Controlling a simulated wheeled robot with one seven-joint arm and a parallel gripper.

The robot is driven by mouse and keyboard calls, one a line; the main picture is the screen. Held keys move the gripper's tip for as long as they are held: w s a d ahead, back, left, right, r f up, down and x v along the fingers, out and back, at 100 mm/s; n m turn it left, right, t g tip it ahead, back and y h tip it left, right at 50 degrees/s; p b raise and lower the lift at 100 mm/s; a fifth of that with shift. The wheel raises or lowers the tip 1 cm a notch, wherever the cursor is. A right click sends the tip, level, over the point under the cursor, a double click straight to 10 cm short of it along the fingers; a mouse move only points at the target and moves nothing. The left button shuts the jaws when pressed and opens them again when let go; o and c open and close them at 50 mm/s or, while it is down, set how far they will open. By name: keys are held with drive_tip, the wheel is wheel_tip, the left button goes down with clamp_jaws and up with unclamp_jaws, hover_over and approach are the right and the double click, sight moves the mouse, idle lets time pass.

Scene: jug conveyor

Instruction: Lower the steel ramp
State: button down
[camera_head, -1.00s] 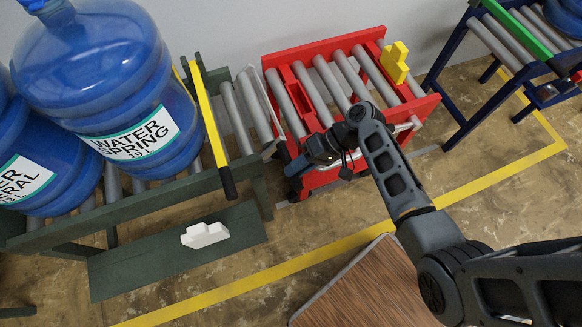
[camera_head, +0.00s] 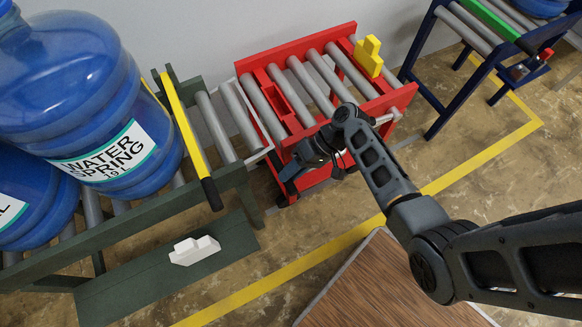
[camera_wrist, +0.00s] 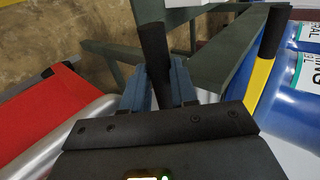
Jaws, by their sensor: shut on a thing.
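The steel ramp (camera_head: 259,155) shows as a thin pale metal edge in the gap between the green conveyor (camera_head: 232,180) and the red roller cart (camera_head: 306,52). It appears low, close to level with the rollers. My gripper (camera_head: 292,172) is at the near end of this gap, beside the cart's front left corner. In the wrist view, my gripper (camera_wrist: 158,78) is shut on a black handle (camera_wrist: 154,45), which stands up between its blue-grey fingers. How the handle joins the ramp is hidden by my gripper.
A yellow block (camera_head: 369,55) sits on the cart. A white block (camera_head: 194,250) lies on the lower green shelf. A dark blue conveyor (camera_head: 440,75) stands at right.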

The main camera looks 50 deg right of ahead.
drive_tip(key=shift+f, duration=0.1)
drive_tip(key=c, duration=0.9)
unclamp_jaws()
